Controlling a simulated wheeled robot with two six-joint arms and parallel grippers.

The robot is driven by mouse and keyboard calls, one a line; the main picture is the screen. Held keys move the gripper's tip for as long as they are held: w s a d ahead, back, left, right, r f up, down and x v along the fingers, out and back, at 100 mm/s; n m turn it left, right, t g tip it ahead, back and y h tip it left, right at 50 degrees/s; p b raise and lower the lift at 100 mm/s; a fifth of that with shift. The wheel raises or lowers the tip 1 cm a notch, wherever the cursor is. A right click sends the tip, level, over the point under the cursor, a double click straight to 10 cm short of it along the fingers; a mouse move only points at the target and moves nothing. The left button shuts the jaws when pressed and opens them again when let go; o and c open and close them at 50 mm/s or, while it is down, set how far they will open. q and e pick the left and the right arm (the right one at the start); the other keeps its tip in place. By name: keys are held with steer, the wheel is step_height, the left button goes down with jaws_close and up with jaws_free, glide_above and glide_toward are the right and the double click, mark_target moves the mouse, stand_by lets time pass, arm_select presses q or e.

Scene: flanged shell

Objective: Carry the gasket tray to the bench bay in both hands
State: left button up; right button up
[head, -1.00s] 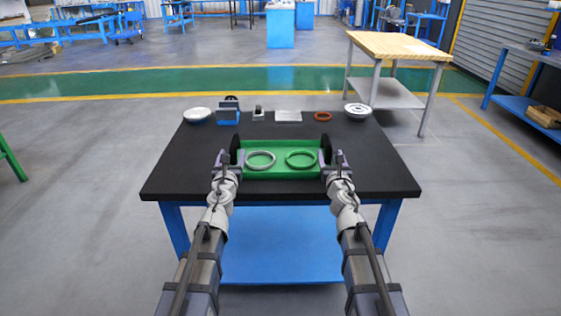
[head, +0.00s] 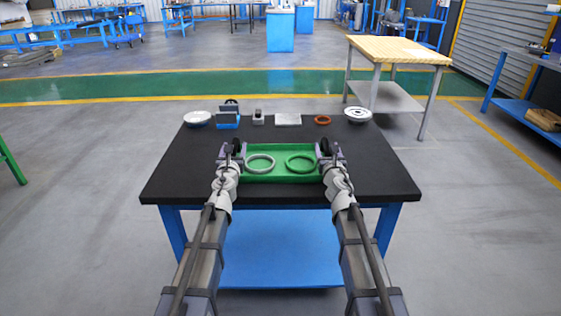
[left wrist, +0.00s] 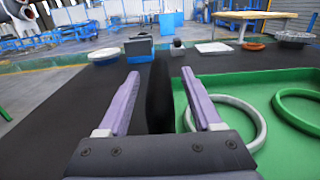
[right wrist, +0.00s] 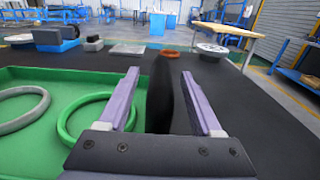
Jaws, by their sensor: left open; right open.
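The green gasket tray (head: 283,178) lies on the black-topped table and holds a grey ring (head: 261,163) and a green ring (head: 300,163). A dark upright plate-like handle stands at each end of the tray. My left gripper (head: 231,150) is at the tray's left end. In the left wrist view its open fingers stand on either side of the left handle (left wrist: 159,95). My right gripper (head: 329,151) is at the right end. In the right wrist view its open fingers stand on either side of the right handle (right wrist: 160,95). Gaps show beside both handles.
A wooden-topped stand (head: 398,48) is beyond, at right.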

arm_select(q)
steer(key=shift+w, duration=0.6)
arm_select(e)
steer(key=shift+w, duration=0.6)
arm_select(q)
steer(key=shift+c, duration=0.3)
arm_select(e)
steer(key=shift+c, duration=0.3)
arm_select(q)
jaws_close()
arm_select(e)
jaws_close()
